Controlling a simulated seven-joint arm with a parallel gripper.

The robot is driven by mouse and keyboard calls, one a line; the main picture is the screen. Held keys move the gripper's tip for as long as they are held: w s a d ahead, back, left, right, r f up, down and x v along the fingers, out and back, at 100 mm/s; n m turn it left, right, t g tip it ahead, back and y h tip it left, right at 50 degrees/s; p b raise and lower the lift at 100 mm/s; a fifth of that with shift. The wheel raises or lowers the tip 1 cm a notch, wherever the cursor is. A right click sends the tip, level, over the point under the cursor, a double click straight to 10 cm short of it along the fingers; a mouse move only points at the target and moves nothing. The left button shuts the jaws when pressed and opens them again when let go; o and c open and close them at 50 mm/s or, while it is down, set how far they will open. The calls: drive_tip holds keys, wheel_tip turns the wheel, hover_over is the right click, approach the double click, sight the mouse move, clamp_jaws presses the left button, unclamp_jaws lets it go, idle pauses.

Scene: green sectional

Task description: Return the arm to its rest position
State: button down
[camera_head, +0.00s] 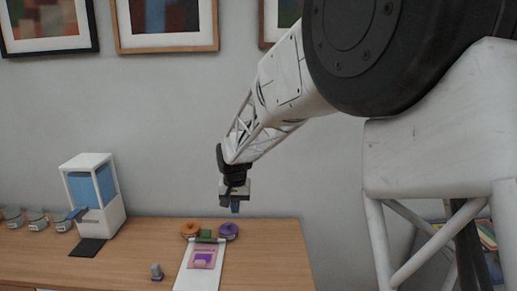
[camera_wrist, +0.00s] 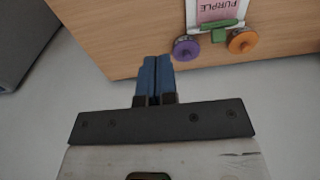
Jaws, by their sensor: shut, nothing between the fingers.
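My gripper (camera_head: 236,206) hangs in the air above the back edge of the wooden table (camera_head: 270,265). Its blue fingers point down and touch nothing. In the wrist view my gripper (camera_wrist: 155,62) shows its two blue fingers together with nothing between them. The white arm reaches in from the upper right of the head view.
A green clip (camera_head: 207,237) sits between an orange disc (camera_head: 190,229) and a purple disc (camera_head: 228,230), at the end of a white board (camera_head: 199,275). Framed pictures hang behind.

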drive_tip(key=s+d+r+t, duration=0.1)
drive_tip(key=s+d+r, duration=0.4)
drive_tip(key=s+d, duration=0.45)
drive_tip(key=s+d+r, duration=0.5)
drive_tip(key=s+d, duration=0.3)
drive_tip(key=s, duration=0.2)
drive_tip(key=s+d+f, duration=0.1)
drive_tip(key=s+d, duration=0.1)
drive_tip(key=s, duration=0.5)
drive_tip(key=s+d, duration=0.3)
drive_tip(key=s, duration=0.5)
drive_tip(key=s+d+f+t, duration=0.1)
drive_tip(key=s+d, duration=0.2)
drive_tip(key=s, duration=0.4)
drive_tip(key=shift+s+d+f, duration=0.25)
drive_tip(key=shift+f, duration=0.05)
